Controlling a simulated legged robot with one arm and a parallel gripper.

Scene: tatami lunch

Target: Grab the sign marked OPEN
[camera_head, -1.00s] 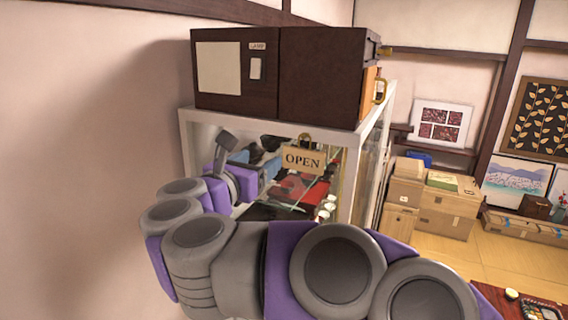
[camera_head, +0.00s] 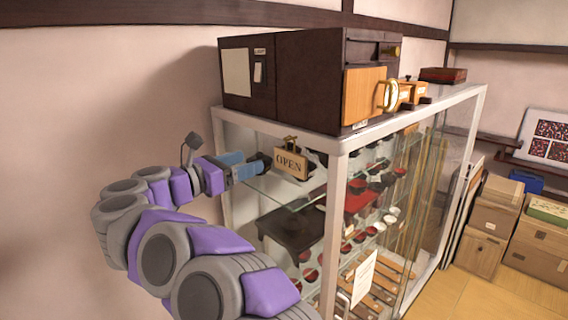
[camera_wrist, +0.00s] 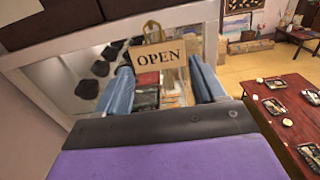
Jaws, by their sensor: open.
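The wooden OPEN sign (camera_head: 290,163) hangs from a brass-coloured clip at the upper edge of the glass display case (camera_head: 337,190). In the wrist view the sign (camera_wrist: 159,55) faces me with its lettering readable, and its clip rises above it. My gripper (camera_head: 262,165) is just left of the sign in the head view. In the wrist view its two blue fingers (camera_wrist: 160,88) are spread apart, with the sign's lower part seen between and beyond their tips. Nothing is held. Whether a fingertip touches the sign cannot be told.
A dark cabinet (camera_head: 300,80) with a wooden drawer front sits on top of the case. Cardboard boxes (camera_head: 490,215) stand at right. A low table (camera_wrist: 290,115) with trays shows at right in the wrist view. A wall is at left.

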